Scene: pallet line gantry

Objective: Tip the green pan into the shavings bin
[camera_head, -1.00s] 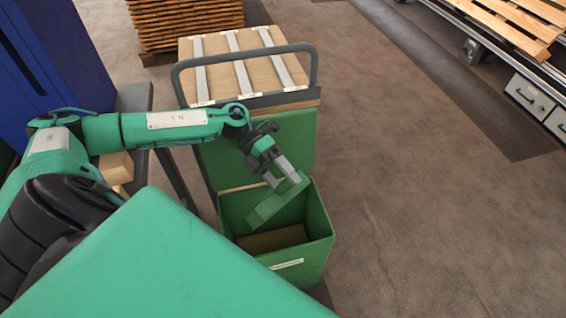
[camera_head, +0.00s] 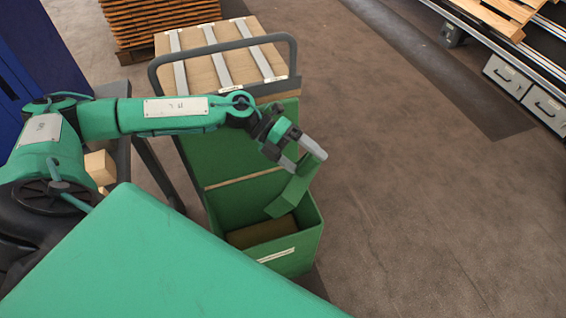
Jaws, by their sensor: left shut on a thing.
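My left gripper (camera_head: 300,156) reaches in from the left and is shut on the green pan (camera_head: 291,192). The pan hangs steeply tilted, with its lower end over the right part of the open bin. The shavings bin (camera_head: 296,262) is a green box with a pale label on its front wall. A flat brown patch (camera_head: 262,231) shows inside the bin; I cannot tell whether it is shavings or the floor of the bin. The inside of the pan is not clearly visible. My right gripper is not in view.
A cart with a dark rail (camera_head: 220,44) carries a strapped tan box (camera_head: 197,68) behind the bin. Stacked wooden pallets (camera_head: 160,22) stand at the back. A conveyor with grey drawers (camera_head: 507,77) is at the upper right. The floor at right is clear.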

